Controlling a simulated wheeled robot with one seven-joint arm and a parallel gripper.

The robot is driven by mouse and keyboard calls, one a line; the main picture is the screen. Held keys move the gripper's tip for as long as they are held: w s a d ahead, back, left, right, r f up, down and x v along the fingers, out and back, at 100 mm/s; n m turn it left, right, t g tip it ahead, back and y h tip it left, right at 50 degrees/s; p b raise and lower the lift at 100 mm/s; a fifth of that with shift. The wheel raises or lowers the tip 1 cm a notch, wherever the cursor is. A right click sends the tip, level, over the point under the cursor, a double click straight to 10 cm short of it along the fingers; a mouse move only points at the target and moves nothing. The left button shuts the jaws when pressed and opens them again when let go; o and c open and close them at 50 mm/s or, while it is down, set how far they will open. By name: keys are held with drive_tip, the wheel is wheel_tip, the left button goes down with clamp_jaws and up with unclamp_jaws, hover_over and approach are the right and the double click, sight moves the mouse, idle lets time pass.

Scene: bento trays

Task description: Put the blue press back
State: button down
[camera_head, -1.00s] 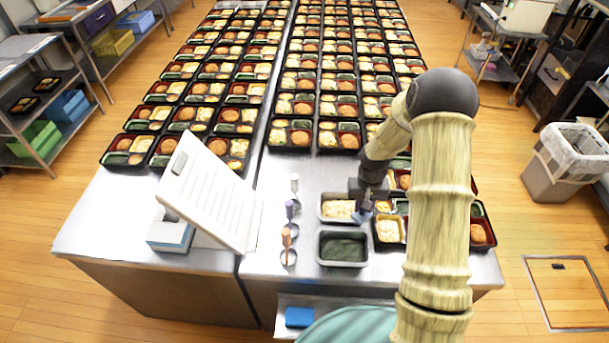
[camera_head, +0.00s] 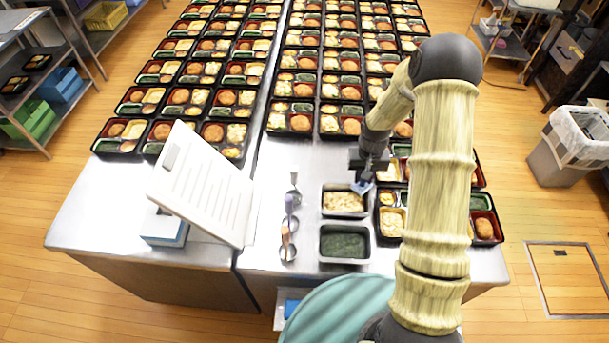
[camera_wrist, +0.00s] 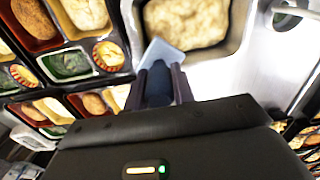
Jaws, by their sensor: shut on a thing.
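My gripper (camera_head: 368,172) is shut on the blue press, at the upper right corner of the pan of pale food (camera_head: 345,187). The blue press (camera_head: 362,188) has a flat light-blue head. In the wrist view the press head (camera_wrist: 161,54) overlaps the pan's rim, and its dark blue handle (camera_wrist: 159,85) sits between my two fingers. The exact height above the pan cannot be told. Three round holders (camera_head: 288,253) stand in a column left of the pans, with white, purple and orange handled tools in or over them.
A pan of dark green food (camera_head: 344,227) stands in front of the pale pan. Filled bento trays (camera_head: 384,240) lie right of the pans and in rows behind. A white slatted board (camera_head: 205,185) leans at left. Bare steel counter (camera_head: 310,160) lies behind the pans.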

drive_tip(key=shift+w+a+n, duration=0.25)
drive_tip(key=shift+a+n, duration=0.1)
drive_tip(key=shift+n, duration=0.25)
drive_tip(key=w+a+r+n+b, duration=0.1)
drive_tip(key=w+a+n+b, duration=0.1)
drive_tip(key=a+n, duration=0.6)
drive_tip(key=w+a+r+n+b, duration=0.2)
drive_tip(key=w+a+n, duration=0.3)
drive_tip(key=n, duration=1.2)
drive_tip(key=a, duration=0.4)
drive_tip(key=shift+w, duration=0.3)
drive_tip(key=shift+a, duration=0.1)
drive_tip(key=shift+f+p, duration=0.8)
drive_tip(key=shift+f, duration=2.25)
drive_tip(key=shift+f+p, duration=0.6)
drive_tip(key=shift+f, duration=1.25)
